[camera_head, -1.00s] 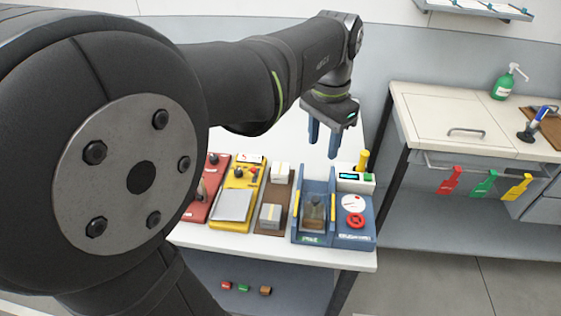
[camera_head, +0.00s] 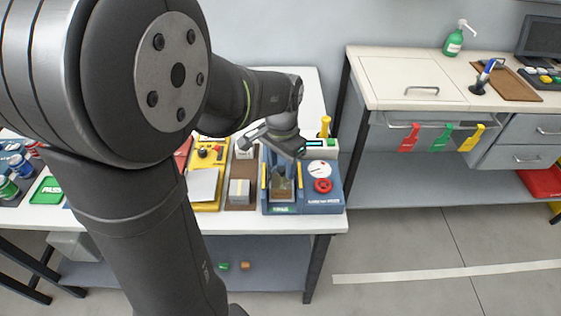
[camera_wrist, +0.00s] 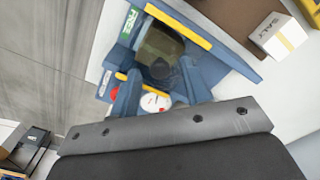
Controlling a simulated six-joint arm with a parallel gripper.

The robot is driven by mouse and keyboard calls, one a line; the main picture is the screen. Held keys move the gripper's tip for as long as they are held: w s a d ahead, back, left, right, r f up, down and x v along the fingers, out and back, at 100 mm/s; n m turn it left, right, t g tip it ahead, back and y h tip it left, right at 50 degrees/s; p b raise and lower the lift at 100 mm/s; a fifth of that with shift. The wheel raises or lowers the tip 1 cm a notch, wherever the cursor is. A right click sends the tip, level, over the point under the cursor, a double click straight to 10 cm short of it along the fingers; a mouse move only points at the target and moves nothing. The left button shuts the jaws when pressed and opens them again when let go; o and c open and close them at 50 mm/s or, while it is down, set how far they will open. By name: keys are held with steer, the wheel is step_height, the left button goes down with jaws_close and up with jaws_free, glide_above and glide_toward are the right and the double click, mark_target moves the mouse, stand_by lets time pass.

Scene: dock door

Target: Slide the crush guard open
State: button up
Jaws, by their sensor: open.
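The crush guard (camera_head: 283,187) is a see-through, brownish panel in the blue press station (camera_head: 319,206), between two yellow-topped side rails. It also shows in the wrist view (camera_wrist: 157,45), with a dark round knob-like part (camera_wrist: 161,69) near its lower edge. My gripper (camera_head: 284,165) is over the back of the station; its blue fingers are hard to separate from the blue station there. In the wrist view my gripper (camera_wrist: 161,88) is open, with its two fingers apart and the dark part roughly between them. Contact cannot be told.
The station carries a white dial (camera_head: 319,168) and a red knob (camera_head: 323,185) on its right. A brown tray (camera_head: 239,203) with white boxes and a yellow panel (camera_head: 208,205) stand to the left. A yellow-handled post (camera_head: 325,126) rises behind.

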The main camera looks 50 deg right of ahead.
steer(key=shift+f, duration=0.1)
jaws_close()
steer(key=w+d, duration=0.7)
steer(key=shift+w+d, duration=0.25)
steer(key=shift+d, duration=0.05)
steer(key=shift+c, duration=0.4)
jaws_free()
steer(key=shift+w, duration=0.1)
steer(key=shift+o, duration=0.4)
step_height(320, 180, up, 18)
steer(key=shift+f, duration=0.25)
